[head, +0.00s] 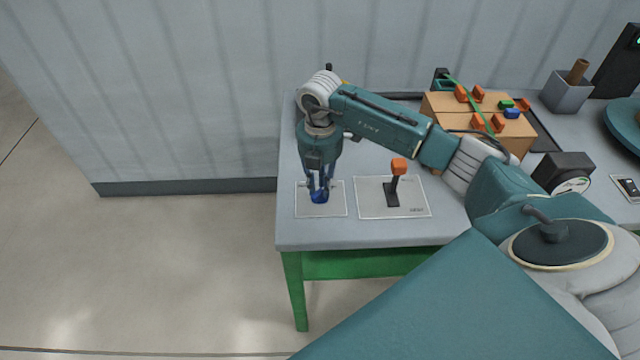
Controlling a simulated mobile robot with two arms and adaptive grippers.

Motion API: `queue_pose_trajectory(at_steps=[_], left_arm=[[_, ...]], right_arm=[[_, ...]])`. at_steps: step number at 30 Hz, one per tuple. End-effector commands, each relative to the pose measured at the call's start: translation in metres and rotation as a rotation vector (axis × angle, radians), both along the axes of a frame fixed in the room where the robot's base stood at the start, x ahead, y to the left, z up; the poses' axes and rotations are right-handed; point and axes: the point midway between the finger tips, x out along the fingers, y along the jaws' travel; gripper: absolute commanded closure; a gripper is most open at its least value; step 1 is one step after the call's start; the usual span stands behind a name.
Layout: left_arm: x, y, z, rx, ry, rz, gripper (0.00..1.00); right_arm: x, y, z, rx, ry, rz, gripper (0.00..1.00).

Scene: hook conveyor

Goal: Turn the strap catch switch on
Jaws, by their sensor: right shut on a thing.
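My right gripper (320,190) points straight down at the left end of the table. It is shut on a blue knob (319,197) on a pale plate (335,208). The fingers partly hide the knob, and I cannot read how it is set. Just to the right, a lever with an orange handle (399,166) stands on a second pale plate (417,204); its label is too small to read. I cannot tell which of these is the strap catch switch. My left gripper is not in view.
Right of my forearm, an orange-brown box (442,104) carries a green strap (478,112) and orange clips (478,93). A black gauge (563,170) and grey holder (566,94) stand further right. A corrugated wall (200,90) is behind the grey table (350,237).

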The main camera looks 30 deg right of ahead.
Motion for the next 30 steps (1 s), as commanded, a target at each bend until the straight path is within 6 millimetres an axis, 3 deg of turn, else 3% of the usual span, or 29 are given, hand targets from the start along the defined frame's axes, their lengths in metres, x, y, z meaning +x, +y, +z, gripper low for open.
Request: queue_pose_trajectory(at_steps=[9,10,13,23,30], left_arm=[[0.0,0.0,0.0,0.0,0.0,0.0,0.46],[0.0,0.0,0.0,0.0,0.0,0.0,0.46],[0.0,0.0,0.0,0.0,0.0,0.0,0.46],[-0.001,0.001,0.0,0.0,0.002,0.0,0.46],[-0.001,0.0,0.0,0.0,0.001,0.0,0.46]], right_arm=[[0.002,-0.002,0.003,-0.001,-0.007,-0.008,1.0],[0.002,-0.002,0.003,-0.001,-0.007,-0.008,0.78],[0.002,-0.001,0.002,-0.002,-0.007,-0.007,0.6],[0.001,0.0,0.003,0.0,-0.003,-0.004,0.6],[0.002,-0.001,0.039,0.0,-0.007,-0.004,0.6]])
